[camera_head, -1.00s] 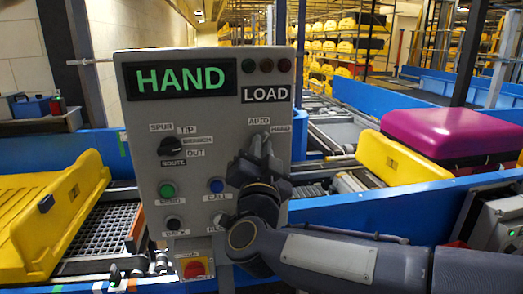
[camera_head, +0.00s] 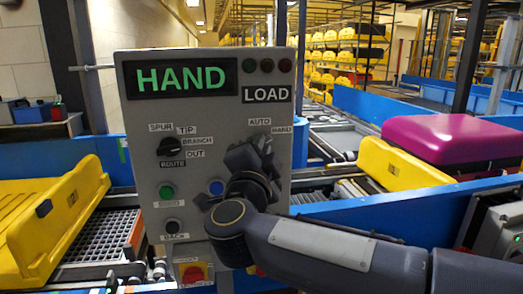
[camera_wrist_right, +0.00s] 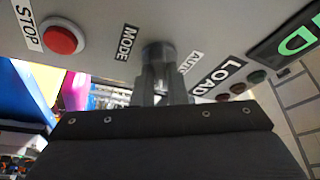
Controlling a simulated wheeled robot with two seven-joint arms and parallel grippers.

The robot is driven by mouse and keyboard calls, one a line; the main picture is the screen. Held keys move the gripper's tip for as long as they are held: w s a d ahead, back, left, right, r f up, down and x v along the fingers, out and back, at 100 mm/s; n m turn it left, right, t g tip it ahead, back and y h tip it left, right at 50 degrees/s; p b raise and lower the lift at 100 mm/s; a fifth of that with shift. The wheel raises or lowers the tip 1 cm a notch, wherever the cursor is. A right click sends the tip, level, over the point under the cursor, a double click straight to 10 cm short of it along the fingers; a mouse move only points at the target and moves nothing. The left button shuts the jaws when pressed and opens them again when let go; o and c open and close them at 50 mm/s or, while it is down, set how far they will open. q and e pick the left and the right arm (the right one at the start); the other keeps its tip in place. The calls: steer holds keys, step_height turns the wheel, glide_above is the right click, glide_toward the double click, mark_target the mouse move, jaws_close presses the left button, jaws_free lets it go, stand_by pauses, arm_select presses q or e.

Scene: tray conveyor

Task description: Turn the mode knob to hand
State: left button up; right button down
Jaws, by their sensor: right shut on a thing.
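The grey control panel (camera_head: 140,215) stands upright in front of me, and its display (camera_head: 180,77) reads HAND in green. My right gripper (camera_head: 256,148) is at the panel's right side, just below the AUTO label (camera_head: 259,122) and the HAND label (camera_head: 282,130). In the right wrist view, my right gripper (camera_wrist_right: 160,82) is shut on the round dark mode knob (camera_wrist_right: 157,50), between the MODE label (camera_wrist_right: 129,42) and the AUTO label. In the head view the gripper hides the knob, so its pointer cannot be read. My left gripper is not in view.
A yellow tray (camera_head: 395,165) with a magenta suitcase (camera_head: 452,137) is on the right. Another yellow tray (camera_head: 50,220) is on the left. Blue conveyor walls run behind the panel.

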stand_by(0.3)
steer(key=c, duration=1.4)
jaws_free()
steer(key=shift+c, duration=0.2)
steer(key=b+v, duration=0.2)
steer(key=v, duration=0.5)
steer(key=shift+s, duration=0.4)
